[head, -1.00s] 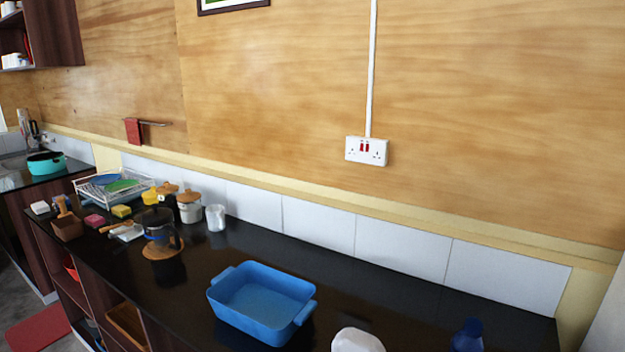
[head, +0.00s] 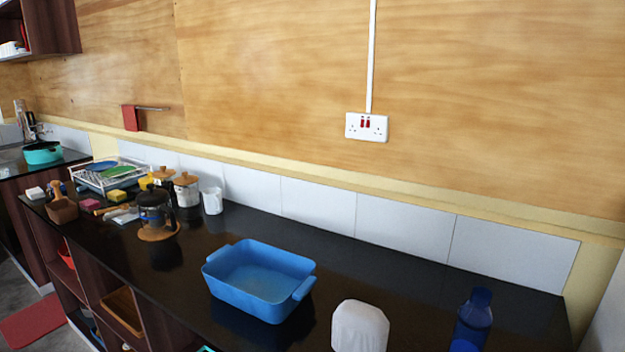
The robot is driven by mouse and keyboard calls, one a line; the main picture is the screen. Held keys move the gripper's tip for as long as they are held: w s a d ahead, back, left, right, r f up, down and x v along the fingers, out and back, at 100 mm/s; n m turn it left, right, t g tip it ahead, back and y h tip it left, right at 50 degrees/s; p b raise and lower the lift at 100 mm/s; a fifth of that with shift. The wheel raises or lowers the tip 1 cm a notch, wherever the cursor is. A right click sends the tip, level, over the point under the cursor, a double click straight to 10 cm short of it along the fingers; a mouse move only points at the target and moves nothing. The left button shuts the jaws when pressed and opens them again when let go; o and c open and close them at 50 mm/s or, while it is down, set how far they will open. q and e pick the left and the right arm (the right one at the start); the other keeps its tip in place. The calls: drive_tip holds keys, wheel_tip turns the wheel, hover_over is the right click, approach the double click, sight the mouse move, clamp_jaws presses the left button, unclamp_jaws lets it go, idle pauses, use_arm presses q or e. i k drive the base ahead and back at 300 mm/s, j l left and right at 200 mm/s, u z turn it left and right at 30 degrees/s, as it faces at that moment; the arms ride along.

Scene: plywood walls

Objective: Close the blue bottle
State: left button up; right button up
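A blue bottle (head: 472,322) stands upright on the black counter at the lower right of the head view. Its bottom is cut off by the frame edge. A darker blue top part (head: 481,297) shows at its upper end; I cannot tell whether it is a closed lid. Neither of my grippers is in view.
A white rounded container (head: 360,327) stands left of the bottle. A blue baking dish (head: 260,282) sits further left on the black counter (head: 330,258). A French press (head: 156,212), jars and a dish rack (head: 105,177) crowd the far left. The tiled wall (head: 400,246) runs behind.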

sight(475, 319)
drive_tip(key=z, duration=1.4)
